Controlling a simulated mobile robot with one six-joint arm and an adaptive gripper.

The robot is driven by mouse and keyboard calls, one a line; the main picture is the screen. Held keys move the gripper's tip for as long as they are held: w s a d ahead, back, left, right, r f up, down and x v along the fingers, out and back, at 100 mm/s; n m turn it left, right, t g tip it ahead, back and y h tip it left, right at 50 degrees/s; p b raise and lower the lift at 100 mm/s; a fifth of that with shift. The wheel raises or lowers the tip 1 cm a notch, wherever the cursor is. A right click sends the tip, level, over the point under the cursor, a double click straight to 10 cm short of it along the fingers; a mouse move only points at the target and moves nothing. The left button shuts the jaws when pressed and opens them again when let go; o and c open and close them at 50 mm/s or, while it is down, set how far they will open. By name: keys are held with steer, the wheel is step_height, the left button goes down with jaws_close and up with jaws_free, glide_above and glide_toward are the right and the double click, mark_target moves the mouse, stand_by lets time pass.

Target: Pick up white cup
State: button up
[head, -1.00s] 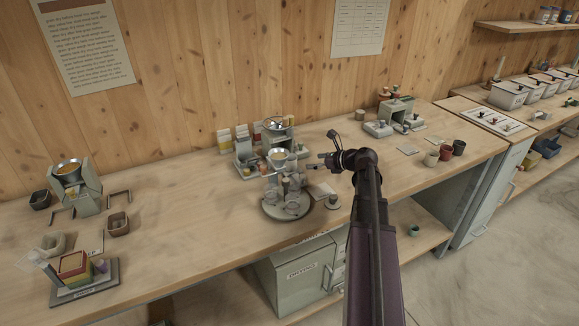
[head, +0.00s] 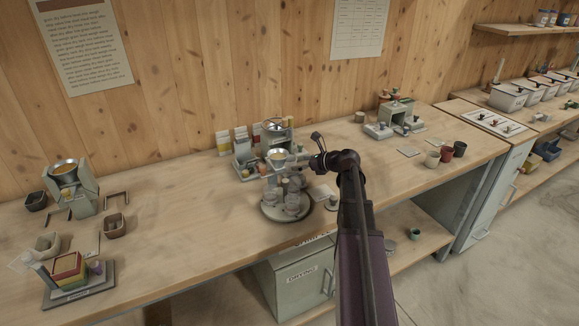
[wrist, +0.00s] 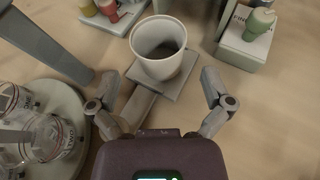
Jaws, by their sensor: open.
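In the head view my gripper (head: 313,161) is low over the bench beside the funnel stand (head: 278,155). I cannot clearly make out the cup there.
A round carousel with several glass jars (head: 284,205) is close to the left of the gripper.

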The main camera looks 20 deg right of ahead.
mark_target(291, 163)
steer(key=shift+b+x, duration=0.7)
steer(key=shift+x, duration=1.5)
steer(key=shift+c, duration=0.2)
steer(key=c, duration=0.8)
